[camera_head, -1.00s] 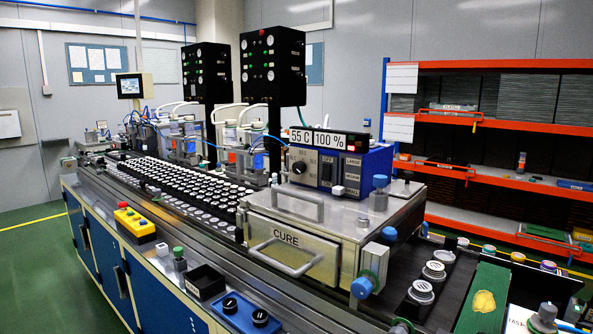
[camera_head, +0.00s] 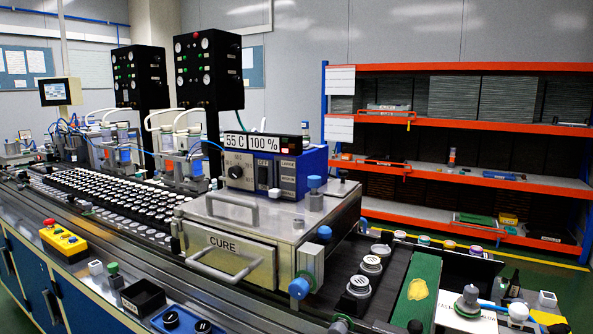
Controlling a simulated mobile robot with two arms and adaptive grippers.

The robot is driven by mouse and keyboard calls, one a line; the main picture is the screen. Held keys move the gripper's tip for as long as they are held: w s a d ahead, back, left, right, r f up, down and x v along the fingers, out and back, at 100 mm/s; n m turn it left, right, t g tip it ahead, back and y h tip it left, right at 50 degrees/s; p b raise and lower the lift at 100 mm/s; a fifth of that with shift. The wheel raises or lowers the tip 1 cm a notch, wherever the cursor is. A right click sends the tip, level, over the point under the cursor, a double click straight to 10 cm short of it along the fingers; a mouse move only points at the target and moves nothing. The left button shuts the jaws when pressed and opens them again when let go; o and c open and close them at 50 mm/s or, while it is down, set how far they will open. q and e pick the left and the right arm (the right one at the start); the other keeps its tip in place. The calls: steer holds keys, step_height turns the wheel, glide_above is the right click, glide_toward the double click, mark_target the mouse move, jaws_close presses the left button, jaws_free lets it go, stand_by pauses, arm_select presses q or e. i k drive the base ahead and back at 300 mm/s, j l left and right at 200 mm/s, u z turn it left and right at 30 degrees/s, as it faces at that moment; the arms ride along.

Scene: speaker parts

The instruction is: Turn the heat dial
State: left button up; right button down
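The heat dial (camera_head: 236,172) is a round black knob with a light pointer mark. It sits on the left of the front face of a blue control box (camera_head: 315,172). Above it, a display (camera_head: 236,140) reads 55 C and another (camera_head: 263,142) reads 100 %. A dark rocker switch (camera_head: 263,175) is right of the dial. The box stands on a metal CURE unit (camera_head: 285,235) with a handled drawer (camera_head: 228,257). The dial is unobstructed. Neither of my grippers shows in the view.
A conveyor with rows of round parts (camera_head: 120,200) runs left of the unit. A green mat (camera_head: 418,285) lies right. Orange shelves (camera_head: 460,67) stand behind.

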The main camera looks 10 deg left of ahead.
mark_target(235, 172)
steer(key=j+z, duration=0.75)
steer(key=j, duration=0.2)
steer(key=j+z, duration=0.4)
steer(key=k+j+z, duration=0.2)
steer(key=j+z, duration=0.2)
steer(key=j, duration=0.1)
